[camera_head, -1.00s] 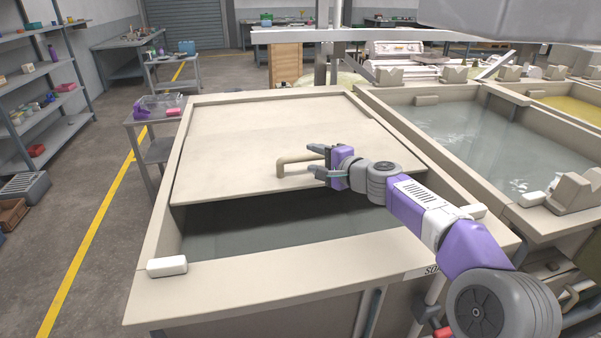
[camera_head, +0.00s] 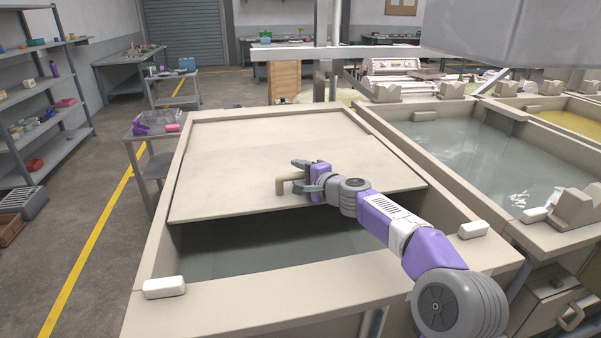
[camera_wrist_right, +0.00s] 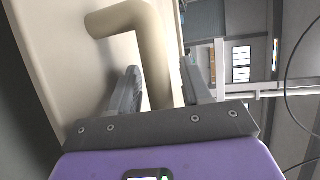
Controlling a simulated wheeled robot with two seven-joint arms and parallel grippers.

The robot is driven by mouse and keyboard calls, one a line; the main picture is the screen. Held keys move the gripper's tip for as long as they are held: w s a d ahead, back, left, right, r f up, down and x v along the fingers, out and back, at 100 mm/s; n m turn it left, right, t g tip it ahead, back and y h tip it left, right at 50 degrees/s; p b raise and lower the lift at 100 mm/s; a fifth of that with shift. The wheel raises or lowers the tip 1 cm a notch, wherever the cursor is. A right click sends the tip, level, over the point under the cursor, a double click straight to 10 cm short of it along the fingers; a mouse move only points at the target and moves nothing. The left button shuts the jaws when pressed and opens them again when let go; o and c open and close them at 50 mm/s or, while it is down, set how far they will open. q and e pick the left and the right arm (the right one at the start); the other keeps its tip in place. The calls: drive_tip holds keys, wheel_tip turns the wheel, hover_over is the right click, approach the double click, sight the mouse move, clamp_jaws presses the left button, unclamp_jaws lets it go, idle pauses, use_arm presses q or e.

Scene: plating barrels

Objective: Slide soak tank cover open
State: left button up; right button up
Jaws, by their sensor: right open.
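The soak tank cover (camera_head: 270,150) is a flat beige panel lying over the far part of the soak tank (camera_head: 157,250). A strip of grey liquid (camera_head: 270,245) shows open between its near edge and the tank's front rim. A bent beige handle (camera_head: 281,186) stands on the cover near that edge. My right gripper (camera_head: 303,176) is open at the handle. In the right wrist view the handle (camera_wrist_right: 150,50) passes between the two spread fingers of the gripper (camera_wrist_right: 160,75); whether they touch it I cannot tell. My left gripper is out of view.
White blocks sit on the rim at front left (camera_head: 164,288) and front right (camera_head: 473,230). Another liquid-filled tank (camera_head: 480,150) adjoins on the right. A small cart (camera_head: 150,130) and shelves (camera_head: 40,105) stand to the left, with floor between.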

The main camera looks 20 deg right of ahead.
drive_tip(key=shift+c, duration=0.4)
clamp_jaws()
drive_tip(key=shift+w, duration=0.1)
drive_tip(key=shift+w+r+p, duration=0.15)
drive_tip(key=shift+w+p, duration=0.15)
drive_tip(key=shift+p, duration=0.1)
drive_tip(key=p, duration=0.8)
hover_over(294, 171)
drive_tip(key=shift+s+a+r, duration=0.1)
drive_tip(key=shift+s+r, duration=0.05)
drive_tip(key=shift+s, duration=0.15)
drive_tip(key=shift+w+f, duration=0.2)
drive_tip(key=shift+w, duration=0.2)
